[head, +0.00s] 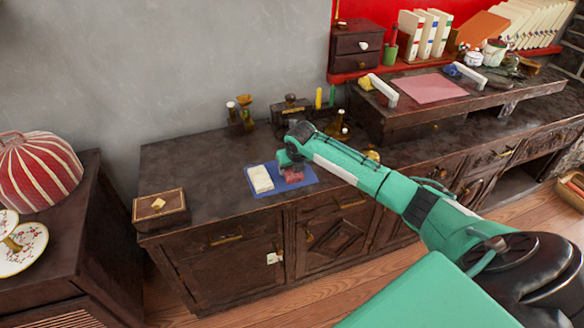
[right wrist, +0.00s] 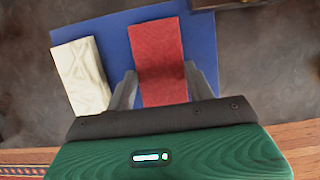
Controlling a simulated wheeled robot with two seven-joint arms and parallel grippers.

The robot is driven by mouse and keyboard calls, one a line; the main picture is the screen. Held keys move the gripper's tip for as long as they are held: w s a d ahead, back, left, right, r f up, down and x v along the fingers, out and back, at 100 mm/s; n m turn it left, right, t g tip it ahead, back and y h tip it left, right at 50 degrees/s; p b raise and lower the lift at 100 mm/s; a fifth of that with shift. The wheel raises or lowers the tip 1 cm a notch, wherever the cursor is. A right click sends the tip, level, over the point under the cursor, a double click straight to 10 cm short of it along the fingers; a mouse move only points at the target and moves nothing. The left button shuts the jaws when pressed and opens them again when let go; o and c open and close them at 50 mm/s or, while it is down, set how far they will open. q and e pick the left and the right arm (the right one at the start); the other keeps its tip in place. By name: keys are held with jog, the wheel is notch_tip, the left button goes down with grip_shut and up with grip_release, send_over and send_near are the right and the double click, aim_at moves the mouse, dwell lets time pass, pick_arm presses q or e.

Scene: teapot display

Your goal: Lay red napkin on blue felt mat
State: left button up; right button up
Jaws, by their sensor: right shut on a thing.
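The blue felt mat (head: 258,191) lies on the dark wooden counter near its front edge. It fills the top of the right wrist view (right wrist: 203,40). The red napkin (right wrist: 158,58), a folded red block, is between the two fingers of my right gripper (right wrist: 163,88), which is shut on it. The napkin is over the right part of the mat; I cannot tell whether it touches the mat. In the head view the red napkin (head: 293,175) shows under my right gripper (head: 291,166). My left gripper is not in view.
A cream folded block (head: 260,179) lies on the mat left of the red napkin, also seen in the right wrist view (right wrist: 80,75). A wooden box (head: 160,208) sits at the counter's left end. Bottles and a black box (head: 291,110) stand behind. A pink sheet (head: 430,88) lies on the raised shelf.

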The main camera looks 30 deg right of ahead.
jog(key=o, duration=1)
jog(key=shift+f, duration=0.1)
jog(key=shift+c, duration=0.2)
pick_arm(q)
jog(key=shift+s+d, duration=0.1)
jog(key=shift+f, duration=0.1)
pick_arm(e)
jog(key=shift+r, duration=0.2)
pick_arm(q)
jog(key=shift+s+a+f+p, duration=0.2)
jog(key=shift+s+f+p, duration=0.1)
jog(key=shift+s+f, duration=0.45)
pick_arm(e)
jog(key=v, duration=1.2)
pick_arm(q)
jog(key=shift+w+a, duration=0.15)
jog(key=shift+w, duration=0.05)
pick_arm(e)
jog(key=shift+d, duration=0.1)
